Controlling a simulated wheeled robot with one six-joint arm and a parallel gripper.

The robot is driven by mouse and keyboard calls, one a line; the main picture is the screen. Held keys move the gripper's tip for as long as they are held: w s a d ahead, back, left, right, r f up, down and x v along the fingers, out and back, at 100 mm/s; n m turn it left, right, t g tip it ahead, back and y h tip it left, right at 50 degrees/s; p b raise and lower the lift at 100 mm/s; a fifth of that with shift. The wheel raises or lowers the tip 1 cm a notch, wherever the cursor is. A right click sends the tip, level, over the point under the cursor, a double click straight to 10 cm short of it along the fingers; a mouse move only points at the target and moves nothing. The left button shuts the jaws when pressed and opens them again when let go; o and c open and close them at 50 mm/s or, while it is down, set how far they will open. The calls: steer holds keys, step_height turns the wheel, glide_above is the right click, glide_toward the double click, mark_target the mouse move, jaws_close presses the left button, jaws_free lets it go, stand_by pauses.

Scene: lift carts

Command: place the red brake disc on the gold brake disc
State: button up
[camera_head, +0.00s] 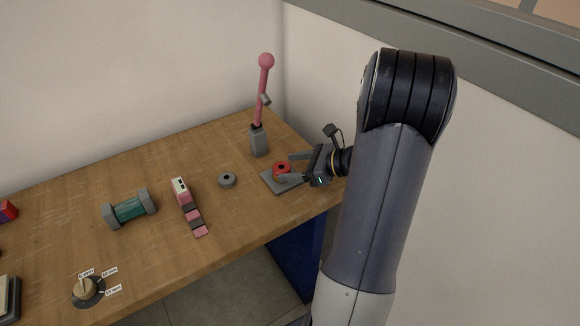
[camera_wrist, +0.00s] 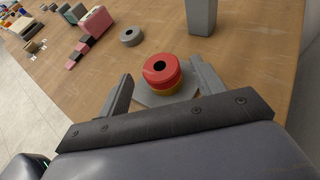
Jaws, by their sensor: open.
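The red brake disc (camera_wrist: 162,70) lies flat on top of the gold brake disc (camera_wrist: 170,90) in the wrist view, and the two look roughly centred. The gold disc shows only as a thin rim under the red one. Both stand on a grey plate (camera_wrist: 150,99) near the table's right end; the plate (camera_head: 270,184) and the red disc (camera_head: 282,166) also show in the head view. My gripper (camera_head: 284,167) is open, its fingers (camera_wrist: 160,80) on either side of the discs with a visible gap to the red disc.
A grey ring (camera_head: 227,180) lies left of the plate. A pink lever on a grey base (camera_head: 258,142) stands behind the discs. A pink and dark block (camera_head: 190,208), a green dumbbell-shaped part (camera_head: 130,208) and a dial (camera_head: 88,290) are further left on the wooden table (camera_head: 160,260).

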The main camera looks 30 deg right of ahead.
steer(key=v, duration=1.1)
